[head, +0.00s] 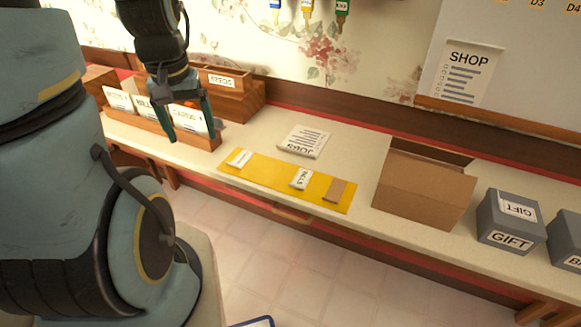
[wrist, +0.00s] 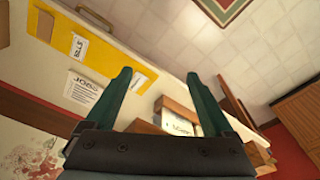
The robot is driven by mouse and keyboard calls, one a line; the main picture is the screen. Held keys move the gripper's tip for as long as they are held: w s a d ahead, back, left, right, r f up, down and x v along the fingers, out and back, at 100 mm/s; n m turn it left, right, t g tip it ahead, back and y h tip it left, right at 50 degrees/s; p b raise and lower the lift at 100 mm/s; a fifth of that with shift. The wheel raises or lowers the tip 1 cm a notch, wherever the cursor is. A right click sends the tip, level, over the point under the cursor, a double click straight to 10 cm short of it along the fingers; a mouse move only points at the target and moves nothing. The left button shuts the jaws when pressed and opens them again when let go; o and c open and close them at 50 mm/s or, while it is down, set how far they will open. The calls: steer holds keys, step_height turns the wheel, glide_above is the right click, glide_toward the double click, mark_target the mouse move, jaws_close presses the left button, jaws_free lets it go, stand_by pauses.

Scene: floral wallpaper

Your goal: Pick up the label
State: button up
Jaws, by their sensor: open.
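A small white label (head: 240,157) lies flat at the left end of a yellow mat (head: 268,177) on the counter. A small white packet marked BELLS (head: 301,179) and a brown piece (head: 336,190) lie farther right on the mat. My gripper (head: 191,134) is open and empty, above the counter near the card box, to the left of the mat. In the wrist view, the mat (wrist: 112,68) and the packet (wrist: 75,46) are left of my open fingers (wrist: 158,74).
A wooden card box (head: 206,143) with upright cards stands at the counter's left. A JOBS sheet (head: 303,141) lies behind the mat. An open cardboard box (head: 422,190) and a grey GIFT box (head: 509,220) stand to the right. The counter's front edge is close to the mat.

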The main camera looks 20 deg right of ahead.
steer(key=d+f+m+g+b, duration=0.1)
steer(key=d+f+m+b, duration=0.3)
steer(key=d, duration=0.7)
steer(key=m, duration=0.2)
glide_toward(295, 181)
steer(key=s+r, duration=0.3)
steer(key=r, duration=0.1)
steer(key=f, duration=0.5)
steer(key=shift+s+a+p, duration=0.2)
steer(key=shift+a+p, duration=0.15)
steer(key=shift+a, duration=0.05)
steer(key=shift+w+f+p, duration=0.2)
steer(key=shift+f+p, duration=0.65)
steer(key=shift+f, duration=1.9)
jaws_close()
